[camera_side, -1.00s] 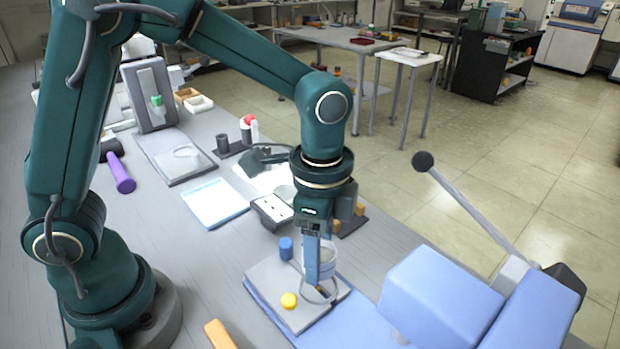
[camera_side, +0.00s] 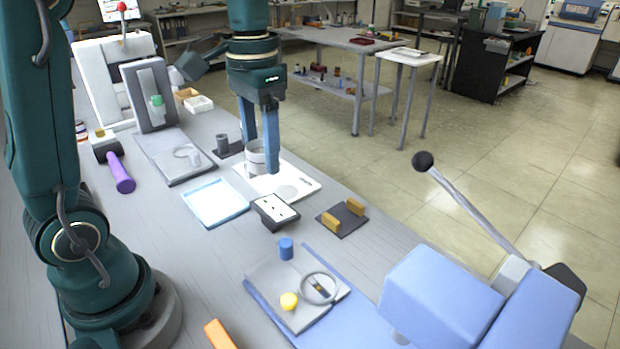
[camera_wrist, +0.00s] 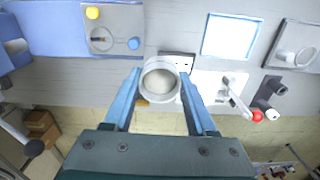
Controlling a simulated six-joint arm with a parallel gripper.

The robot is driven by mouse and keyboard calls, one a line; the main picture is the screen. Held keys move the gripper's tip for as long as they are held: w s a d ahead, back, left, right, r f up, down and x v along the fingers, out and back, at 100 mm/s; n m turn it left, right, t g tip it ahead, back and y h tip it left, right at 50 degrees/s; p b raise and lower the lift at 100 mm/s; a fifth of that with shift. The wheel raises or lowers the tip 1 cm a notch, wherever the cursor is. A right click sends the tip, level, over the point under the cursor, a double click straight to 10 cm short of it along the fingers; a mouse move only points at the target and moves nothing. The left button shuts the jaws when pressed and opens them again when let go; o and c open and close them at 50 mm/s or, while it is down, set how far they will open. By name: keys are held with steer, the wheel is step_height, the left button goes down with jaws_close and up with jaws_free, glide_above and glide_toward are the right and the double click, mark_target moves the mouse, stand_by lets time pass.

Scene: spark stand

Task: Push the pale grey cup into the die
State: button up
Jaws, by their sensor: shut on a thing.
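The pale grey cup (camera_side: 255,157) is hollow and round. My gripper (camera_side: 258,166) is shut on it, with one blue finger on each side, and holds it upright above the white board (camera_side: 308,184). In the wrist view the cup (camera_wrist: 160,85) is between the fingertips, its round opening facing the camera. I cannot tell for sure which part is the die. One ring (camera_side: 318,288) lies on a grey plate (camera_side: 270,275) at the front, apart from the cup. Another ring (camera_side: 186,150) is on a grey slab (camera_side: 172,165) at the left.
A blue cylinder (camera_side: 286,248) and a yellow one (camera_side: 289,301) stand on the front plate. A blue machine with a long lever (camera_side: 465,205) is at the right. A black-and-white box (camera_side: 274,211), a blue-edged tray (camera_side: 215,202) and a dark block with orange pegs (camera_side: 343,217) lie between.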

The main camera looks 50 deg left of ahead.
steer(key=shift+s+f+m, duration=0.1)
steer(key=shift+f+m, duration=0.3)
steer(key=shift+m, duration=0.3)
steer(key=s+a+f+n, duration=0.2)
steer(key=s+a+f, duration=0.3)
steer(key=s+a, duration=0.7)
steer(key=shift+a+n, duration=0.3)
glide_above(239, 244)
step_height(239, 244, down, 7)
steer(key=shift+f, duration=1.85)
steer(key=shift+f, duration=0.2)
